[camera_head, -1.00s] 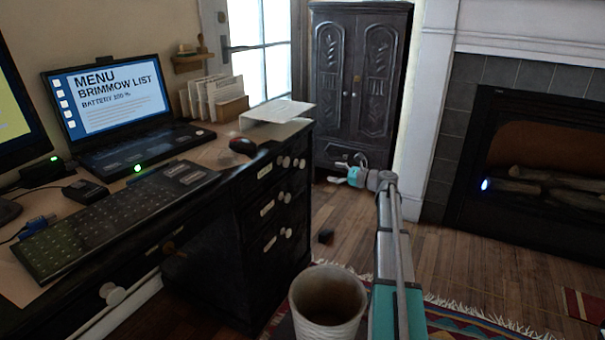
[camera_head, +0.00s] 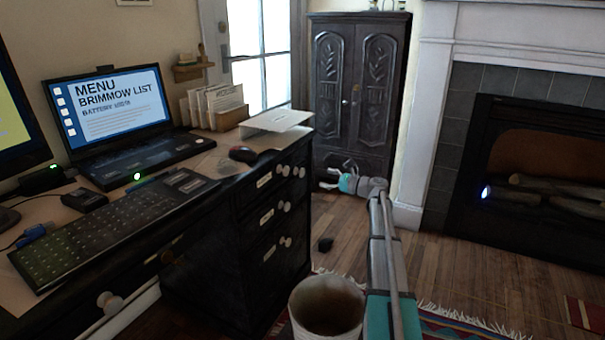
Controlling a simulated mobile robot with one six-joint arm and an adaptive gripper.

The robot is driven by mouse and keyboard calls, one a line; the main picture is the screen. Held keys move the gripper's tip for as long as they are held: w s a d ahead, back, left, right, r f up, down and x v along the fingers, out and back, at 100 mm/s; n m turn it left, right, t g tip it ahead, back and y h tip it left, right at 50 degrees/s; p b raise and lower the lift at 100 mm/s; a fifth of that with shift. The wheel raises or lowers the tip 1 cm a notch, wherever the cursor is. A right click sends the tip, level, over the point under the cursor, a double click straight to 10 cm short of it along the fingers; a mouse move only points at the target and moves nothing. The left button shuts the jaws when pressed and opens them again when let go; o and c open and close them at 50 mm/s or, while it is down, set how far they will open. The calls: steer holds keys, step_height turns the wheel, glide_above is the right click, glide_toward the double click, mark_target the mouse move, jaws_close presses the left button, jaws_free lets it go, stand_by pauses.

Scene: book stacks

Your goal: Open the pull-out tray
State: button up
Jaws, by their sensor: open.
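A dark desk (camera_head: 190,240) fills the left side. A column of drawers (camera_head: 272,225) with white knobs and pale labels stands at the desk's right end, all looking closed. My gripper (camera_head: 328,178) is open and empty, pointing left, beyond and to the right of the drawers, in front of the dark cabinet. It is well apart from the tray's knob.
A laptop (camera_head: 118,108), keyboard (camera_head: 110,220), mouse (camera_head: 243,154) and letter holder (camera_head: 218,106) stand on the desk. A carved cabinet (camera_head: 358,85) and a fireplace (camera_head: 540,165) stand behind. A white cup-like container (camera_head: 327,306) is at the front.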

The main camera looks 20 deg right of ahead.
mark_target(303, 172)
steer(key=x, duration=1)
steer(key=shift+a, duration=0.1)
jaws_close()
stand_by(0.3)
